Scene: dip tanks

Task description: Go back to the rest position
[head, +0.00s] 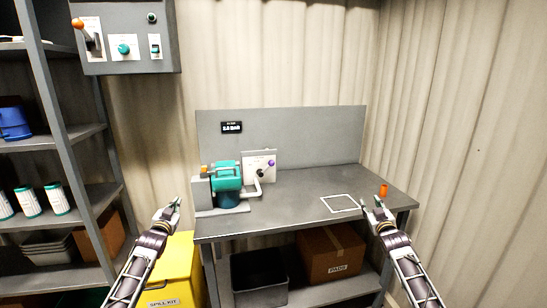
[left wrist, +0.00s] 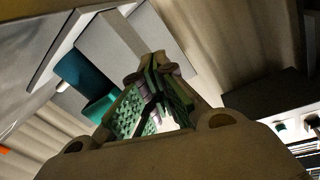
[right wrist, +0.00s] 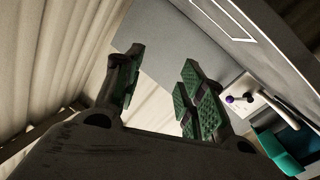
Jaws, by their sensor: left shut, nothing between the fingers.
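My left gripper (head: 174,203) is in front of the bench's left end, at the left of the head view. In the left wrist view its green-padded fingers (left wrist: 158,85) are together with nothing held. My right gripper (head: 371,206) is near the bench's front right corner, by the white square outline (head: 339,203). In the right wrist view its fingers (right wrist: 162,80) stand wide apart and nothing shows between them.
The grey bench (head: 290,197) carries a teal pump (head: 228,182) with a panel and purple knob (head: 271,163) beside it. A small orange item (head: 383,190) is at the right. Below are a cardboard box (head: 330,250) and a yellow spill kit (head: 180,262). Shelves (head: 60,148) stand left.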

